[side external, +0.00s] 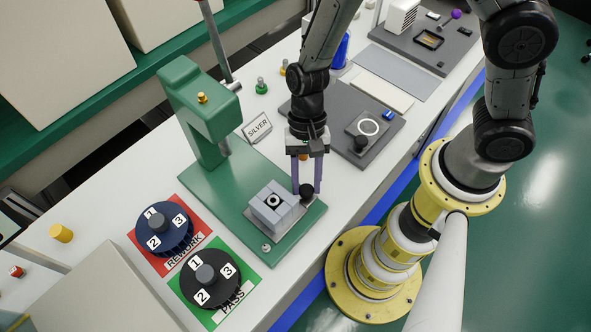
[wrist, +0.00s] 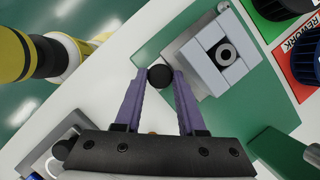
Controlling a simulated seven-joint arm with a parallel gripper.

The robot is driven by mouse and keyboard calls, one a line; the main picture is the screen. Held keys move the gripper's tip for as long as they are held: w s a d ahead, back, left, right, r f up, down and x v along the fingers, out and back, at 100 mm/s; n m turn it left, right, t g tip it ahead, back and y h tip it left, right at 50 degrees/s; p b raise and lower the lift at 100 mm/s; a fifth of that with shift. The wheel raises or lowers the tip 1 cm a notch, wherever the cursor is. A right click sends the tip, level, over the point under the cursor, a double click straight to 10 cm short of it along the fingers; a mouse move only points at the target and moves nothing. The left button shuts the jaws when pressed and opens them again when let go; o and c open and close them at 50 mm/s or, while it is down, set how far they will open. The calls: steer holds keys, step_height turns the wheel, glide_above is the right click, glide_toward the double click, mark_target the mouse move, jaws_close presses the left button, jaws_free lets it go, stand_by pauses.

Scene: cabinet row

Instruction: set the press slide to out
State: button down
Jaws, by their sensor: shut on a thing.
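The green press (side external: 205,115) stands on the bench on a green base plate. Its grey slide (side external: 285,226) lies on the front part of that base and carries a light grey block (side external: 272,208) with a dark round hole. The slide and block also show in the wrist view (wrist: 218,55). A round black knob (side external: 306,191) is at the slide's edge nearest my arm. My gripper (side external: 308,188) has its purple fingers shut on this knob, one on either side, as the wrist view of the knob (wrist: 160,76) shows.
A SILVER sign (side external: 258,127) stands behind my gripper. Bare white bench lies in front of the press base.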

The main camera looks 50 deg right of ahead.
steer(key=shift+s, duration=0.25)
steer(key=c, duration=0.8)
jaws_free()
steer(key=shift+w+r, duration=0.15)
steer(key=shift+r, duration=0.1)
steer(key=v, duration=1.3)
steer(key=shift+w+d+r, duration=0.1)
